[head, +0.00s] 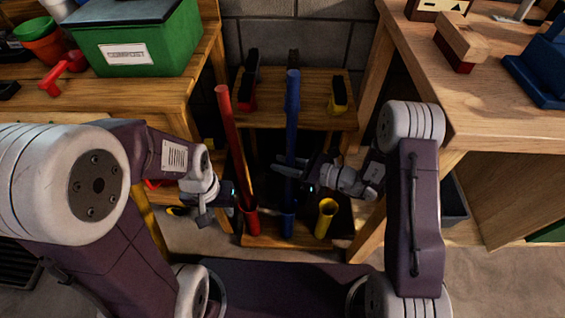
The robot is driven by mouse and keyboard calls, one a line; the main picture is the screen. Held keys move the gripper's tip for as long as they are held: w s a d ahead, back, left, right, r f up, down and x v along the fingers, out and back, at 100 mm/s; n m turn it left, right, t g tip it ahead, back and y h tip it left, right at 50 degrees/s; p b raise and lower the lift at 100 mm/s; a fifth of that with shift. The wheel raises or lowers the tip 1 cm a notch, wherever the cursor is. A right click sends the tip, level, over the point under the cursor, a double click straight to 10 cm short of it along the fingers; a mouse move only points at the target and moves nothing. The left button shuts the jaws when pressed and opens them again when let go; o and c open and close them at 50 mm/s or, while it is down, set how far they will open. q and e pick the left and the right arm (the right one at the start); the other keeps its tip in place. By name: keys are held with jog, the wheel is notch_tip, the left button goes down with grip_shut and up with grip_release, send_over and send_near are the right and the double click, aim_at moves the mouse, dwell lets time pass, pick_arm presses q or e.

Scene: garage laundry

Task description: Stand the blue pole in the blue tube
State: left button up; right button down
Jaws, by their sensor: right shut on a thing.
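The blue pole (292,120) stands about upright in the middle of the head view. My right gripper (289,168) is shut on it around mid-length, coming in from the right. The blue tube (288,224) stands on the low rack directly beneath the pole. The pole's lower end meets the tube's mouth in the picture; I cannot tell how deep it sits. My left gripper (236,195) is beside the red pole (232,125), low on the left. Its fingers are dark and partly hidden, so I cannot tell whether it is open or shut.
The red pole leans in the red tube (250,221), left of the blue one. A yellow tube (325,218) on the right looks empty. A wooden shelf (308,114) with dark-topped holders stands behind. Workbenches flank both sides, with a green compost bin (140,45) on the left.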

jog(key=shift+f+b, duration=1.15)
jog(key=shift+f, duration=0.45)
jog(key=c, duration=1.1)
grip_release()
jog(key=shift+r, duration=0.15)
notch_tip(320, 180, up, 30)
jog(key=p, duration=2.5)
jog(key=shift+r+p, duration=0.2)
jog(key=shift+p, duration=0.1)
